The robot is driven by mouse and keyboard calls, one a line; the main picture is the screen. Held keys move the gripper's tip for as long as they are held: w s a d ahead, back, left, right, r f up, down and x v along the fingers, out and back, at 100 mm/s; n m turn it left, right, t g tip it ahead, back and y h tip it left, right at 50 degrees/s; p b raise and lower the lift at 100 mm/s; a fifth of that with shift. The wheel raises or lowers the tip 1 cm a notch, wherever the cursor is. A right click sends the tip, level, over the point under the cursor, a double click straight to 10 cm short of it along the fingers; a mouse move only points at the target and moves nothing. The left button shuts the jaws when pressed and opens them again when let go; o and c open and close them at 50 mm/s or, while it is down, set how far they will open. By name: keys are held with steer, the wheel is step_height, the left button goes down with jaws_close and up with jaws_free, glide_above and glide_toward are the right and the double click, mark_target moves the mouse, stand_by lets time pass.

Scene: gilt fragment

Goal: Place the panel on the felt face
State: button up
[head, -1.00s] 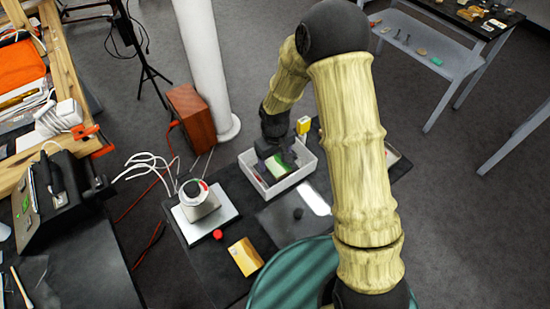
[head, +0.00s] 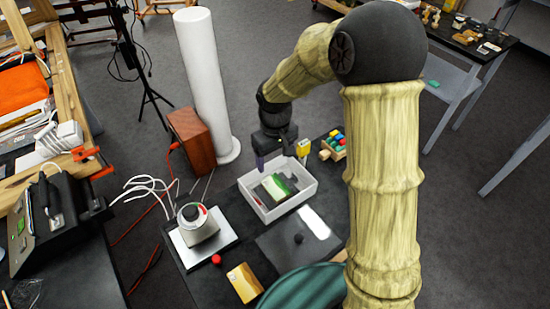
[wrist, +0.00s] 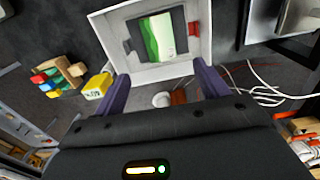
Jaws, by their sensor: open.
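A flat green-and-white piece, apparently the panel (head: 281,187), lies inside a white open tray (head: 268,216). My gripper (head: 281,161) is open and empty above the far part of the tray, apart from the panel. In the wrist view its two purple fingers (wrist: 164,85) are spread wide, below the panel in the picture. I cannot tell for sure which surface is the felt face; the dark area under the panel is too small to identify.
Left of the tray stands a scale-like device (head: 198,231). A yellow box (head: 303,148) and coloured blocks (head: 335,143) stand right of the gripper. A white column (head: 207,80) rises behind.

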stand_by(0.4)
steer(key=s+d+r+m+t, duration=0.2)
steer(key=s+d+r+m, duration=0.2)
steer(key=s+d, duration=0.9)
steer(key=d+m, duration=0.1)
steer(key=m, duration=0.1)
steer(key=shift+r+m+t, duration=0.2)
steer(key=shift+m+t, duration=0.1)
